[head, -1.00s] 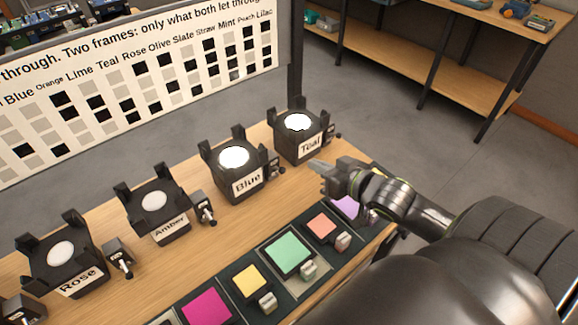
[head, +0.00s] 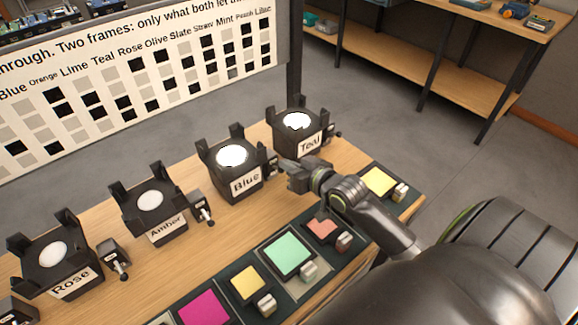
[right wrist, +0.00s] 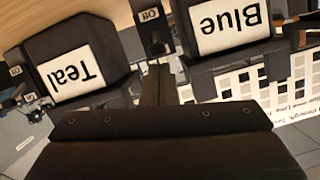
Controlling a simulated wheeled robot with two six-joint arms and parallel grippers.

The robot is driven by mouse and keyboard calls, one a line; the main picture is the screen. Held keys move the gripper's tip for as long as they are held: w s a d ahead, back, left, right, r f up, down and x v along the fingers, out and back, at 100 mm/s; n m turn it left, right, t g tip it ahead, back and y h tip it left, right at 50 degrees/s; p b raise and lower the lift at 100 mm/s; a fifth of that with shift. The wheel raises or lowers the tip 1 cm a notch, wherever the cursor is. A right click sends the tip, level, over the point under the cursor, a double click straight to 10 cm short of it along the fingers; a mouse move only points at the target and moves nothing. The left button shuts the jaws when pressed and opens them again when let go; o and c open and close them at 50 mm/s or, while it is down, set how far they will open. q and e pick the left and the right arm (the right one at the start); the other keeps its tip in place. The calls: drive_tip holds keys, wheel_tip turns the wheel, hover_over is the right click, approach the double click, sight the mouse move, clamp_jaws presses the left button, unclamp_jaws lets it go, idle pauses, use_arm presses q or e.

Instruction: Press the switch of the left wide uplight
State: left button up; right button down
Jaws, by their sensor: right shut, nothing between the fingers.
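A row of black uplights with white round tops and name cards stands on the wooden bench: Rose (head: 60,262), Amber (head: 152,212), Blue (head: 236,175) and Teal (head: 300,133). The tops of Blue and Teal look brightest. Each has a small black switch box on its right side. Blue's switch (head: 273,162) is partly covered by my right gripper (head: 284,166), which is shut and empty between Blue and Teal. In the right wrist view the shut fingers (right wrist: 158,84) point at a black switch box (right wrist: 150,27) marked "Off". I cannot tell whether they touch. My left gripper is not in view.
A dark rail with coloured squares, among them magenta (head: 204,308), mint (head: 288,254) and yellow (head: 378,181), and grey blocks runs along the near bench edge. A chart board (head: 140,85) stands behind the uplights. A wooden shelf (head: 400,62) stands at the back right.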

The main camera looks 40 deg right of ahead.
drive_tip(key=shift+s+f, duration=0.1)
drive_tip(key=shift+s+f, duration=0.2)
drive_tip(key=shift+f, duration=0.1)
drive_tip(key=shift+s+d+f, duration=0.1)
drive_tip(key=shift+s+f, duration=0.1)
drive_tip(key=shift+f, duration=0.25)
drive_tip(key=shift+s+f, duration=0.2)
drive_tip(key=shift+f, duration=0.25)
drive_tip(key=shift+r, duration=0.15)
wheel_tip(320, 180, up, 10)
drive_tip(key=p, duration=0.2)
drive_tip(key=shift+p, duration=0.3)
